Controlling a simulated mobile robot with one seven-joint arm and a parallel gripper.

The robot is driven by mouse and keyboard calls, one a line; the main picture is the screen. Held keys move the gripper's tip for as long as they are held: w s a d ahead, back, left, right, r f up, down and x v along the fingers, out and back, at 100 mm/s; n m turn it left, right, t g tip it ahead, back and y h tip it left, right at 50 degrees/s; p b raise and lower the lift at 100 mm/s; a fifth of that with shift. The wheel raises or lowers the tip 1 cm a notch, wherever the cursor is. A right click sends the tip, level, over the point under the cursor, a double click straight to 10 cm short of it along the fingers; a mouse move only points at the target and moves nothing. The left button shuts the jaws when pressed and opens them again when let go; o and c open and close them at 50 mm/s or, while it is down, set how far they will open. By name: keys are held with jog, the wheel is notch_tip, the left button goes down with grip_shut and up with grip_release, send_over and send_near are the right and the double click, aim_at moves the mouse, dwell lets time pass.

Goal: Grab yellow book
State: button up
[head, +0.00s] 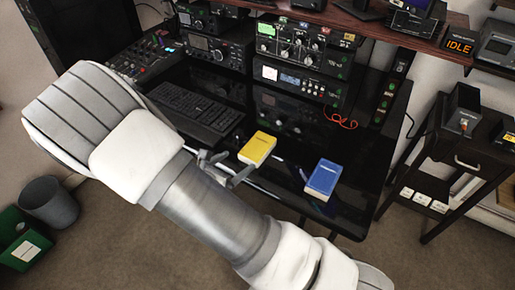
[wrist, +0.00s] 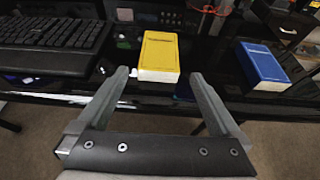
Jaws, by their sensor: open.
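The yellow book (head: 257,148) lies flat on the glossy black desk near its front edge, and it also shows in the wrist view (wrist: 159,55). My gripper (wrist: 157,80) is open and empty. In the wrist view its two fingers point toward the yellow book, which sits ahead of the gap between them, not clasped. In the head view my gripper (head: 222,172) is just left of the book, partly hidden by my arm.
A blue book (head: 324,178) lies right of the yellow one. A black keyboard (head: 192,112) is to the left. Radio units (head: 300,85) stand behind. The bare glossy desk surface (head: 285,165) separates the books.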

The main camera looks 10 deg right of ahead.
aim_at(258, 146)
jog(key=b+x, duration=0.2)
jog(key=x, duration=1.1)
jog(key=shift+w+d, duration=0.25)
jog(key=shift+w, duration=0.05)
jog(key=c, duration=1.1)
jog(key=shift+c, duration=0.4)
jog(key=shift+r, duration=0.1)
